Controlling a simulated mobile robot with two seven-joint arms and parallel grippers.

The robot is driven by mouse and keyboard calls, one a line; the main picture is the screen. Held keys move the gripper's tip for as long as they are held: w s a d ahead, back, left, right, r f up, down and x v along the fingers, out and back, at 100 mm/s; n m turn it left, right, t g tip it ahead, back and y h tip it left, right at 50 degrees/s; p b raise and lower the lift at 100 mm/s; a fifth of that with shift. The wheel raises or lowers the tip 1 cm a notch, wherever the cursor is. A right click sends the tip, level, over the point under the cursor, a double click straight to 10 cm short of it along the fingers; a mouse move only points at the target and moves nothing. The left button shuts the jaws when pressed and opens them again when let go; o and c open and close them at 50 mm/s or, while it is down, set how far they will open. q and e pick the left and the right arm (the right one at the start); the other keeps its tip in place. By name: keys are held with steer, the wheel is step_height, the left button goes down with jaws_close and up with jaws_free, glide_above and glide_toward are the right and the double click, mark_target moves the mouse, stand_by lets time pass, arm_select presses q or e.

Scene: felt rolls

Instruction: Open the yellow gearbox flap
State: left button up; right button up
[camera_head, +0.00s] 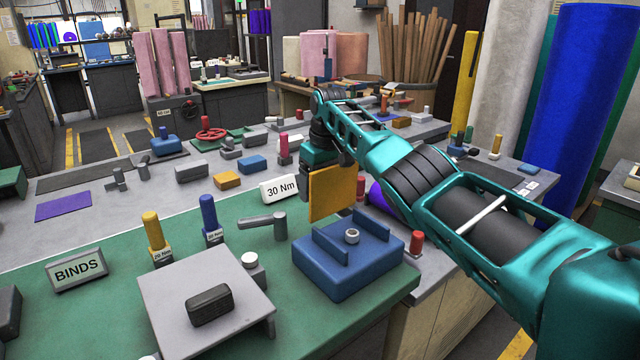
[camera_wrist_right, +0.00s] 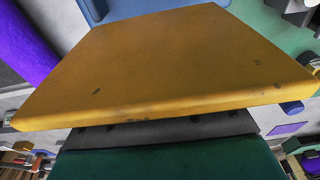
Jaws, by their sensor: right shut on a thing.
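The yellow flap (camera_head: 332,194) stands about upright at the back edge of the blue gearbox (camera_head: 345,268). The gearbox has two raised blue ribs and a grey round fitting (camera_head: 351,237) on top, with its top face uncovered. My right gripper (camera_head: 325,166) is at the flap's top edge, shut on it; the fingertips are largely hidden. In the right wrist view, the flap (camera_wrist_right: 170,65) fills the middle, its edge close against the dark gripper part. Whether the hinge side touches the box is hard to tell. My left gripper is not in view.
A grey stand with a dark block (camera_head: 209,304) is left of the gearbox. Yellow (camera_head: 153,233) and blue (camera_head: 209,215) handled tools stand farther left.

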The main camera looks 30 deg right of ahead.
steer(key=shift+s+f, duration=0.15)
steer(key=shift+f, duration=0.15)
steer(key=o, duration=1.4)
steer(key=shift+r, duration=0.1)
steer(key=shift+r, duration=0.1)
steer(key=r, duration=0.4)
steer(key=s+r, duration=0.1)
steer(key=r, duration=0.7)
steer(key=shift+s+r, duration=0.3)
steer(key=shift+r, duration=0.05)
